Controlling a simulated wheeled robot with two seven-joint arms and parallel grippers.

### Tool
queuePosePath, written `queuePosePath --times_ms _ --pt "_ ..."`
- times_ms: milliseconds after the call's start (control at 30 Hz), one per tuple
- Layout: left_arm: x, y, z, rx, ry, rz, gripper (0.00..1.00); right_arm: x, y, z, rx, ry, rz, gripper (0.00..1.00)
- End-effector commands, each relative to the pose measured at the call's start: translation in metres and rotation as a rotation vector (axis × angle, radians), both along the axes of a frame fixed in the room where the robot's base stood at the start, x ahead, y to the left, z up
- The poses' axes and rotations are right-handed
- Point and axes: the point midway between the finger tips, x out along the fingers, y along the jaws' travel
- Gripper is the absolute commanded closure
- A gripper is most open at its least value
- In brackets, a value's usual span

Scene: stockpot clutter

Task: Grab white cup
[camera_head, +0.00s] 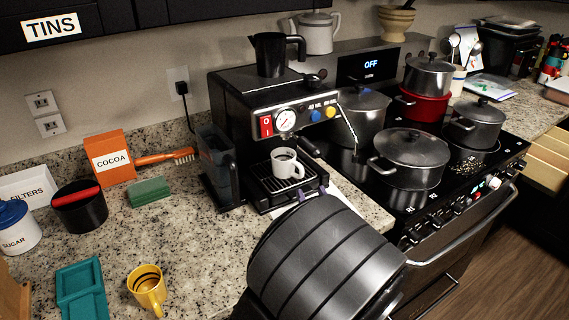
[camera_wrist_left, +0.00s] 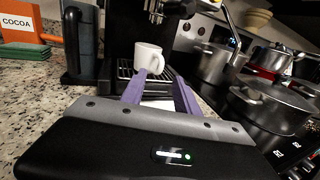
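The white cup (camera_head: 286,163) stands upright on the drip tray (camera_head: 262,186) of the black espresso machine (camera_head: 270,95), with dark liquid visible inside it. In the left wrist view the white cup (camera_wrist_left: 149,57) is just beyond the purple fingers of my left gripper (camera_wrist_left: 158,78). The fingers are apart, with nothing held between them, and point toward the cup. In the head view my left arm hides most of this gripper (camera_head: 303,192). I cannot tell whether a fingertip touches the cup. My right gripper is not in view.
A clear dark water container (camera_head: 219,165) stands left of the cup. The stove with several pots (camera_head: 411,160) is to the right. A yellow mug (camera_head: 147,287), green sponge (camera_head: 150,191) and black canister (camera_head: 80,208) sit on the left counter. The machine's spout overhangs the cup.

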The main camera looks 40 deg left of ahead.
Motion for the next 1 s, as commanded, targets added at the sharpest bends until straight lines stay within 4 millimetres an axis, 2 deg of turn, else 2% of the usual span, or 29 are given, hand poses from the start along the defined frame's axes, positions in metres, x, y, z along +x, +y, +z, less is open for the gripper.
queuePosePath --times_ms 333,733,1000 --pt "0.014 0.021 0.000 0.000 -0.001 0.002 0.63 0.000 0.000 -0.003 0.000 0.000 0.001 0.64" --pt "0.019 0.026 0.001 -0.001 -0.001 0.001 0.63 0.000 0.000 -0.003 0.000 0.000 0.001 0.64" --pt "0.042 0.056 0.005 0.001 -0.001 0.004 0.63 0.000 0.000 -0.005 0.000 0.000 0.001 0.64"
